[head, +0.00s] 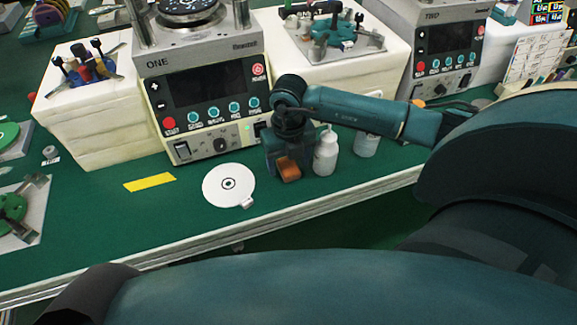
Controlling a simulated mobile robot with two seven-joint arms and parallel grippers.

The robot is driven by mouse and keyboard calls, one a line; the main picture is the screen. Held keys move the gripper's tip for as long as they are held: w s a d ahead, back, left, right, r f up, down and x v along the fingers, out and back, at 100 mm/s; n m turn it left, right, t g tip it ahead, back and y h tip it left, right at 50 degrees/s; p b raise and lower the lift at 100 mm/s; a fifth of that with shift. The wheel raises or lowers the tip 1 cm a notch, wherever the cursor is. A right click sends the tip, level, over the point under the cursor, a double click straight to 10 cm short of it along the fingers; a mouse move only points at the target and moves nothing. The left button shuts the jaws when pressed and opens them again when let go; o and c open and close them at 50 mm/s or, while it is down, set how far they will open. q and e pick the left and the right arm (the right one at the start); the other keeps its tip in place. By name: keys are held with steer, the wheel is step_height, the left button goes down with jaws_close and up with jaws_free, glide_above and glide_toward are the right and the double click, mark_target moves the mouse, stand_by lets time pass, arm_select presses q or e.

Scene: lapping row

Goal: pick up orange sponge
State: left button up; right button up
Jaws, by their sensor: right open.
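The orange sponge (289,170) is a small block on the green bench top, in front of the machine marked ONE. My right gripper (286,157) comes in from the right and points down right at the sponge. It is open, with its dark jaws over the sponge's back part, so only the front of the sponge shows. Whether the jaws touch it cannot be told. My left gripper is not in view.
A white bottle (325,154) stands close to the right of the sponge, with another bottle (366,145) beyond. A white disc (228,185) lies to the left. A yellow strip (150,182) lies farther left. The bench's front edge (330,199) runs close in front.

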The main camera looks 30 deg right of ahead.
steer(key=shift+f, duration=0.15)
steer(key=c, duration=1)
steer(key=shift+c, duration=0.2)
step_height(320, 180, up, 10)
